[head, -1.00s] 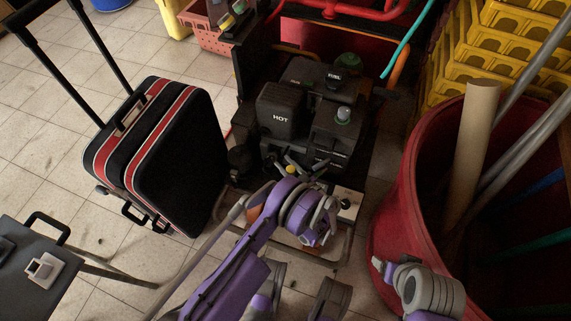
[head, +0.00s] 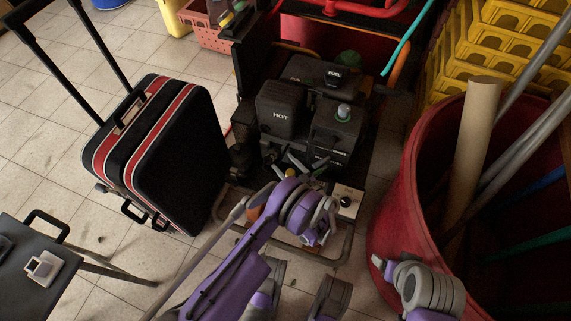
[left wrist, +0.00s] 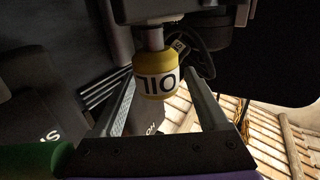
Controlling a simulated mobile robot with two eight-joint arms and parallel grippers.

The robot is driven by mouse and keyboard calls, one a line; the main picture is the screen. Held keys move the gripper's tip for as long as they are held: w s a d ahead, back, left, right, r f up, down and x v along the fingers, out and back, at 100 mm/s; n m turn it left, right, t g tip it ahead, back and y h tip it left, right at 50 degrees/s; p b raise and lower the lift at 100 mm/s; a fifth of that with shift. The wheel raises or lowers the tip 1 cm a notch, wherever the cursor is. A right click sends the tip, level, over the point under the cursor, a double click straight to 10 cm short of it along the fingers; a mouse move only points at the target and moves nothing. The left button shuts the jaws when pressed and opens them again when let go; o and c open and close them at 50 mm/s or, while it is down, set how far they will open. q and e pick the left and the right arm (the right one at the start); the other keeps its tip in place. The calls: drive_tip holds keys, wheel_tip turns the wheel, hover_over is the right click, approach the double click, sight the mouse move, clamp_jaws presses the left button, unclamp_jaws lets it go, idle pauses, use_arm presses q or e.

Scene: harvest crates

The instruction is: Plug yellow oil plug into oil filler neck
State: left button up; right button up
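The yellow oil plug (left wrist: 156,80), with a white band lettered OIL, is in the left wrist view, in line with a grey cylindrical part (left wrist: 152,38) that looks like the oil filler neck. Whether it is fully seated cannot be told. My left gripper (head: 308,163) is low at the front of the black engine. In the left wrist view its two fingers (left wrist: 160,72) stand either side of the plug, with a narrow gap on the right side. The head view mostly hides the plug behind the fingers. My right gripper (head: 383,266) is by the red bin; its finger opening is unclear.
The black engine (head: 283,115) carries a fuel cap and a HOT label. A red bin (head: 398,195) with tubes stands to the right, yellow crates (head: 470,65) behind it. A black suitcase (head: 180,150) is on the left. Tiled floor is free between suitcase and table (head: 30,285).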

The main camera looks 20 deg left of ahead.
use_arm(q)
drive_tip(key=p+v, duration=0.2)
drive_tip(key=v, duration=0.9)
drive_tip(key=shift+w, duration=0.1)
idle(0.5)
